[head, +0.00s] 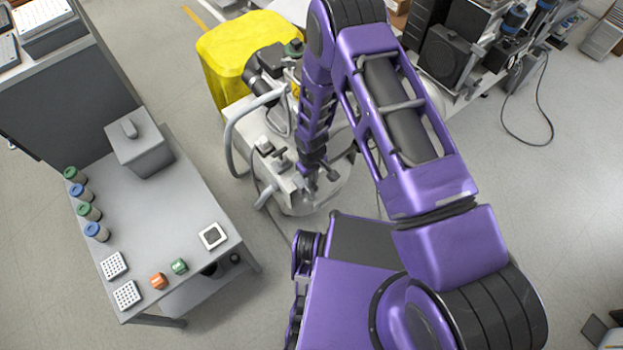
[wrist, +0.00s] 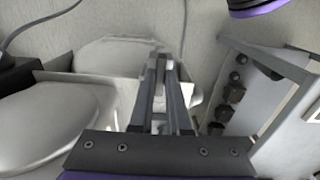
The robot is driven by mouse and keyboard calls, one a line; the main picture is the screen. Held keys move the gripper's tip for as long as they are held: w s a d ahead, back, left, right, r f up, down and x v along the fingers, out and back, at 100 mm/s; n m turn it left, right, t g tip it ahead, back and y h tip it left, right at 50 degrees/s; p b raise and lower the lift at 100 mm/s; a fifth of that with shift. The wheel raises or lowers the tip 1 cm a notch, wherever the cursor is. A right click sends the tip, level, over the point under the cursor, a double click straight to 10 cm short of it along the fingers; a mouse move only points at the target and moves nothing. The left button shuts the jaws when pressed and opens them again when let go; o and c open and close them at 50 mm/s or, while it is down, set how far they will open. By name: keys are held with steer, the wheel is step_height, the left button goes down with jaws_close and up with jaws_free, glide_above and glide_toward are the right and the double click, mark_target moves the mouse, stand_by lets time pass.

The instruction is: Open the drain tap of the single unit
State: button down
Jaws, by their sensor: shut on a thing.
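The single unit is a pale grey compressor (head: 270,180) with a tube handle, in the middle of the head view, partly hidden by my arm. My gripper (head: 312,183) reaches down at its near right side. In the wrist view, my gripper's fingers (wrist: 160,66) are close together with their tips on a small pale part, which I take to be the drain tap; the fingers cover most of it. Rounded white tank surfaces (wrist: 45,120) show to the left of and behind the fingers. The tap's angle cannot be made out.
A yellow cover (head: 228,60) is behind the unit. A grey table (head: 185,215) with jars, racks and a box stands at the left. Dark equipment (head: 445,55) stands at the back right, with a cable on the floor. The floor at right is mostly clear.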

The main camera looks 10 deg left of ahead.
stand_by(0.4)
steer(key=c, duration=0.9)
jaws_free()
step_height(320, 180, up, 18)
steer(key=p, duration=0.3)
steer(key=shift+f, duration=0.25)
